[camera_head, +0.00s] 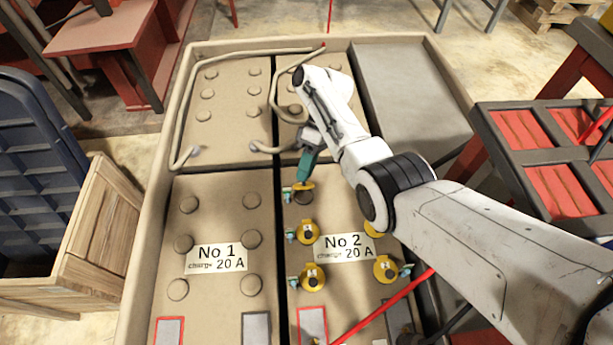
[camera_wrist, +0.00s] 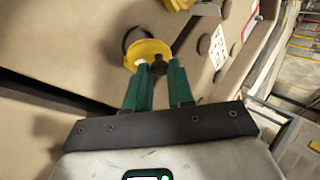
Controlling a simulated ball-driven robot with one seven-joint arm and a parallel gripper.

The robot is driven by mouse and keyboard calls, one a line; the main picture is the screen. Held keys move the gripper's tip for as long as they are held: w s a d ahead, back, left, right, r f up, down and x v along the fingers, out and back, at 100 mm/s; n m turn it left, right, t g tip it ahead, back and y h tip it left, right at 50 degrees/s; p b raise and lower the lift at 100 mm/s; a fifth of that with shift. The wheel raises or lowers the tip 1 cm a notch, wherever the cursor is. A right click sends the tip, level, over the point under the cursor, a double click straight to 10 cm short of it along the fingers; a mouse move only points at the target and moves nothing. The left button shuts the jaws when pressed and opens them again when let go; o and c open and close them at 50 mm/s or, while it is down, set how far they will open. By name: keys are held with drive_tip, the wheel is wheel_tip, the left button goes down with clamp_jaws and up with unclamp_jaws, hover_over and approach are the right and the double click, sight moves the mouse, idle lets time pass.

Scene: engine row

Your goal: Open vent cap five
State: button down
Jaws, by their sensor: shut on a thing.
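My gripper (camera_head: 304,182), with green fingers, is shut on the dark knob of a yellow vent cap (camera_head: 299,187) at the back left of the No 2 battery (camera_head: 345,215). The wrist view shows the fingers (camera_wrist: 158,68) on either side of the knob and the yellow cap (camera_wrist: 146,50) beyond them. The cap looks tilted, with a dark round opening (camera_wrist: 131,37) partly showing beside it. Other yellow caps sit on No 2: one below (camera_head: 307,232), one lower (camera_head: 312,278), one at right (camera_head: 386,268), and one mostly hidden by my arm. I see no number on the caps.
The No 1 battery (camera_head: 215,220) with round plugs stands left. A hose (camera_head: 290,115) crosses the back cells near my wrist. A red rod (camera_head: 385,303) passes low right. The tray rim (camera_head: 165,130) surrounds the batteries. A grey flat panel (camera_head: 405,85) lies back right.

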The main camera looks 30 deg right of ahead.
drive_tip(key=shift+w+f+b, duration=0.1)
drive_tip(key=shift+b, duration=0.25)
idle(0.3)
drive_tip(key=c, duration=1)
unclamp_jaws()
drive_tip(key=shift+b+v, duration=1.75)
drive_tip(key=shift+v, duration=3.7)
drive_tip(key=shift+w, duration=0.1)
